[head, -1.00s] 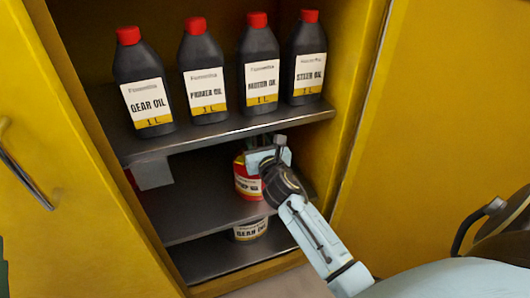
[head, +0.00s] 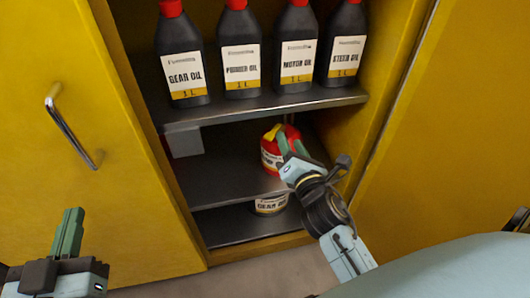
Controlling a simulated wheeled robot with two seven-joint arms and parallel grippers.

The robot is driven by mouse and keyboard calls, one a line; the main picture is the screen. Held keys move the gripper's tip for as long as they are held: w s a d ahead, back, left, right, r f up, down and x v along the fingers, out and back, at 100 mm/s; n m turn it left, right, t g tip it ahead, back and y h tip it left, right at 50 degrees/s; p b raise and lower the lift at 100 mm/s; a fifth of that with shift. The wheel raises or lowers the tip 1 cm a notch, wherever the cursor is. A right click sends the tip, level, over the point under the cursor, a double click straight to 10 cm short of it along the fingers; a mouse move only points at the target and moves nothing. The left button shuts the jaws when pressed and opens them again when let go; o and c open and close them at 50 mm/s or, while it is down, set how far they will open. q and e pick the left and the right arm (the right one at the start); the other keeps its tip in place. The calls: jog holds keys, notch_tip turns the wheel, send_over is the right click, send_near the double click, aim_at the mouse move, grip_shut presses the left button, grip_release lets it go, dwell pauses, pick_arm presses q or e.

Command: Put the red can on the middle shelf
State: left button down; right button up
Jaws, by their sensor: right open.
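The red can (head: 271,157), with a yellow and white label, stands on the middle shelf (head: 215,175) of the yellow cabinet, under the upper shelf. My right gripper (head: 287,146) is open at the can's front right side and covers part of it. I cannot tell whether a finger still touches the can. My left gripper (head: 68,236) is low at the left, away from the can and outside the cabinet. Its fingers overlap, so its opening does not show.
Several dark oil bottles with red caps, such as the gear oil bottle (head: 183,62), stand on the upper shelf (head: 250,108). A gear oil can (head: 270,205) is on the bottom shelf (head: 230,226). The cabinet's left door (head: 110,190) and right door (head: 450,140) flank the opening.

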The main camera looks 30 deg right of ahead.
jog(key=s+a+r+m+y, duration=0.4)
jog(key=a+r+m, duration=0.1)
jog(key=m, duration=0.6)
jog(key=s+a+r+m+y, duration=0.4)
jog(key=a+m, duration=0.4)
jog(key=m, duration=0.4)
jog(key=shift+a+r+t+y, duration=0.15)
jog(key=shift+r+t+y, duration=0.25)
jog(key=shift+r, duration=0.3)
jog(key=shift+s, duration=0.1)
